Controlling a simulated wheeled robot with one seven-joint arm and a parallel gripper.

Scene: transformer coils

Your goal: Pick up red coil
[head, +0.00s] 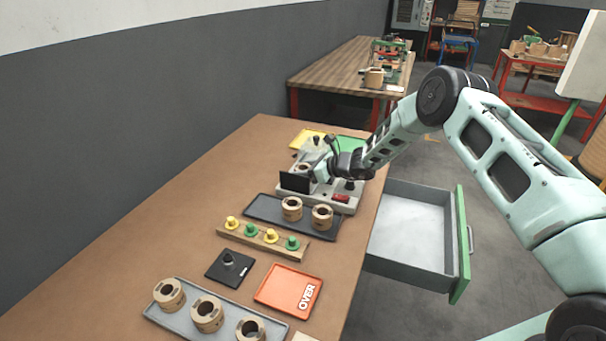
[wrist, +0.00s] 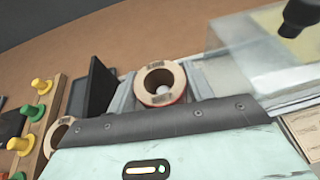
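A tan coil with a red band along its lower edge (wrist: 160,83) sits upright in the wrist view, its round hole facing up. In the head view this coil (head: 303,168) appears on the grey test device, behind a black upright panel. My gripper (head: 322,172) is low over the device, just right of the coil. In the wrist view two light grey fingers stand apart, one on each side of the coil. Any contact with the coil is unclear. My gripper's dark padded body hides the area in front of the coil.
The grey test device (head: 343,203) has a black panel (head: 295,183). A dark tray (head: 264,209) holds two coils. A wooden peg strip (head: 262,243), red tray (head: 289,291) and grey tray with several coils (head: 177,318) lie nearer. An open drawer (head: 461,245) juts out right.

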